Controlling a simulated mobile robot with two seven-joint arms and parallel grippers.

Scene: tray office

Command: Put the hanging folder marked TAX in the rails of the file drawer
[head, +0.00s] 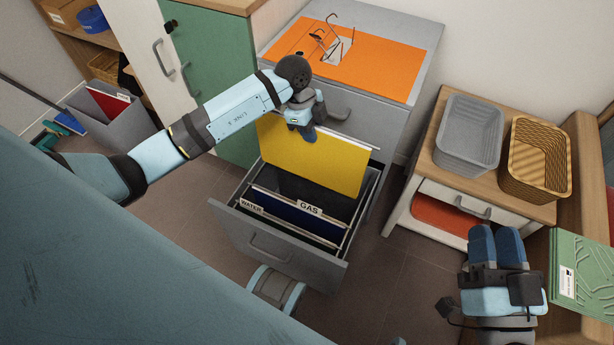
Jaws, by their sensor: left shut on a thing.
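A yellow hanging folder (315,160) hangs upright over the back part of the open file drawer (262,248). My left gripper (307,131) is shut on its top edge. No TAX marking can be read on it; the gripper covers part of the top edge. The folder's lower edge reaches down to the drawer opening; I cannot tell whether its hooks touch the rails (357,213). In the drawer's front part hang dark folders with tabs marked WATER (252,206) and GAS (311,208). My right gripper (497,232) is at the lower right, its fingers together, holding nothing visible.
The cabinet top (412,40) behind has an orange mat (385,68) with a wire stand. A wooden side table on the right bears a grey basket (468,137) and a wicker basket (537,158). A grey bin (112,112) stands at left. Green folders (582,270) lie beside my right gripper.

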